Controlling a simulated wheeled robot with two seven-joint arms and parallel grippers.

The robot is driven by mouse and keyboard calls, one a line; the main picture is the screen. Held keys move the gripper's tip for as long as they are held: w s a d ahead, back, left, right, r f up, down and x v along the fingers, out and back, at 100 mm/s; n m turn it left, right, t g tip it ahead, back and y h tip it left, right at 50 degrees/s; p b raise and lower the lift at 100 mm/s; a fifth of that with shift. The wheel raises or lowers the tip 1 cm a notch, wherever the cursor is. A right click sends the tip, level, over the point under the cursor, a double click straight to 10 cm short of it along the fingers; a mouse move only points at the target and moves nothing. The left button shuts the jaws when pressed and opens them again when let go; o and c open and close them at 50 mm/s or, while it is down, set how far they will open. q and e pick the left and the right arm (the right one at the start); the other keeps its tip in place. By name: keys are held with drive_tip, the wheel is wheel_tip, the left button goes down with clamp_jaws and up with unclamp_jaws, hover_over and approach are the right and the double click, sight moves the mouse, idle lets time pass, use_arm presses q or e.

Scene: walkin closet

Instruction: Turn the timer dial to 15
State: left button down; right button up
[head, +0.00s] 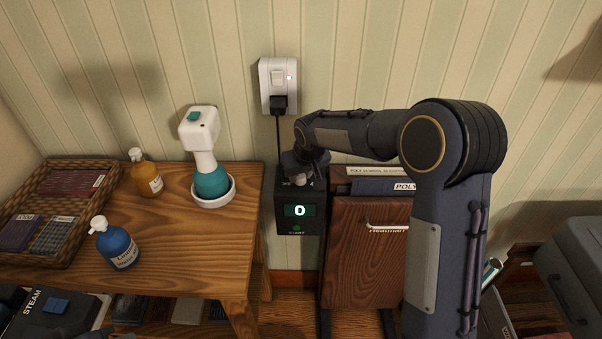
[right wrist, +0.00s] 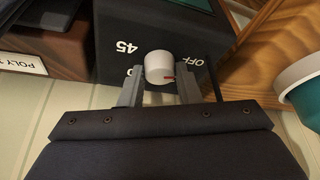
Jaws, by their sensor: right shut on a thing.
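The timer is a black box (head: 297,221) on the wall between the table and the wooden cabinet. Other labels are partly hidden by the fingers. My right gripper (right wrist: 160,84) is shut on the dial, one finger on each side. In the head view my right arm covers most of the timer's top.
A wall socket (head: 278,85) with a plugged-in cord is above the timer. A wooden table (head: 185,245) at left holds a teal and white device (head: 211,180), bottles and a wicker basket (head: 90,215). A wooden cabinet (head: 360,260) with books stands close at right.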

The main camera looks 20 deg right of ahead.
drive_tip(key=m+h+b, duration=0.1)
drive_tip(key=m, duration=0.2)
drive_tip(key=shift+a, duration=0.2)
drive_tip(key=m+h, duration=0.1)
drive_tip(key=m, duration=0.4)
drive_tip(key=m+g+h, duration=0.1)
drive_tip(key=shift+w+a+m+h, duration=0.1)
drive_tip(key=shift+m+h, duration=0.2)
drive_tip(key=shift+m, duration=0.1)
drive_tip(key=shift+m+g+h+p, duration=0.4)
drive_tip(key=shift+m+g+p, duration=0.3)
drive_tip(key=shift+m, duration=1.2)
drive_tip(key=o, duration=1)
drive_tip(key=shift+c, duration=0.2)
